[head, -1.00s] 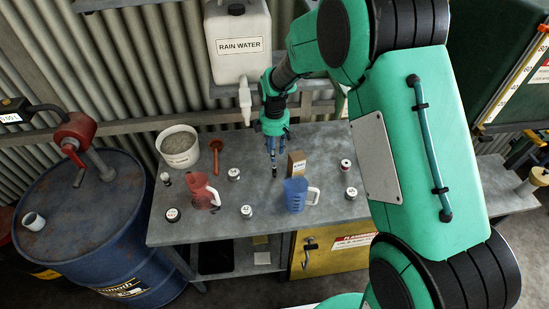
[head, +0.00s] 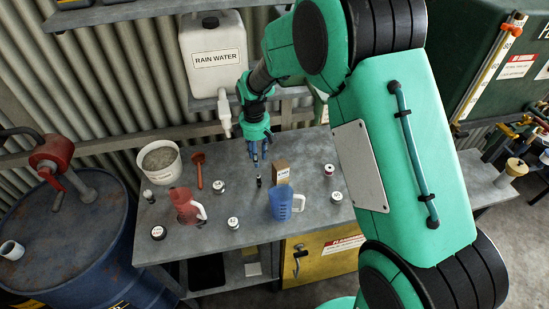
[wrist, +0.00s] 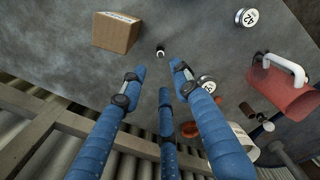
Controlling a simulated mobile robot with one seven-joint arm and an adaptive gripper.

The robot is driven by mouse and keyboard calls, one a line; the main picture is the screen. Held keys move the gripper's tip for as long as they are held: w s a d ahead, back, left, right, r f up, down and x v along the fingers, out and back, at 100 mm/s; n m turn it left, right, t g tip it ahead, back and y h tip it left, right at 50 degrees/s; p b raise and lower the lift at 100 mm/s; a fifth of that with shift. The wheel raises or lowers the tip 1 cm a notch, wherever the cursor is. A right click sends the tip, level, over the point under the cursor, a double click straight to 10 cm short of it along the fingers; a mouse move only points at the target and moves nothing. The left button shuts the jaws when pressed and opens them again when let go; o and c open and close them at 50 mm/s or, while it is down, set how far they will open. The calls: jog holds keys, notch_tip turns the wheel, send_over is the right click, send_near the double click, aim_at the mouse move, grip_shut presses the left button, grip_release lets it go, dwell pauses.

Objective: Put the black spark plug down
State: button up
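The black spark plug (head: 259,181) stands small and dark on the grey workbench (head: 228,258), left of a brown box. In the wrist view the spark plug (wrist: 160,51) shows as a small dark piece with a pale end, just beyond my fingertips. My gripper (head: 257,161) is above it, pointing down, with a small gap between fingertips and plug. In the wrist view my gripper's three blue fingers (wrist: 161,72) are spread apart with nothing between them.
The brown box (head: 281,172) and a blue jug (head: 283,203) stand close on the right. A red jug (head: 184,207), a grey-filled bucket (head: 159,163) and several small labelled jars (head: 233,223) share the bench. A rain water tank (head: 215,60) stands behind.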

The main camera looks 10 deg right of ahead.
jog(key=shift+r, duration=0.1)
jog(key=s+d+r+m+t, duration=0.1)
jog(key=s+d+r+m, duration=0.25)
jog(key=s+r, duration=0.55)
jog(key=s+d+r+m+t, duration=0.2)
jog(key=s+d+r+m, duration=0.3)
jog(key=r, duration=0.9)
jog(key=s+d+r+m+t, duration=0.1)
jog(key=s+r+m, duration=0.2)
jog(key=s, duration=0.8)
jog(key=s+d+r+m+t, duration=0.1)
jog(key=s+r+m, duration=0.2)
jog(key=s, duration=0.8)
jog(key=shift+s+d+r+t, duration=0.15)
jog(key=shift+d+t, duration=0.15)
notch_tip(320, 180, down, 8)
jog(key=b, duration=0.8)
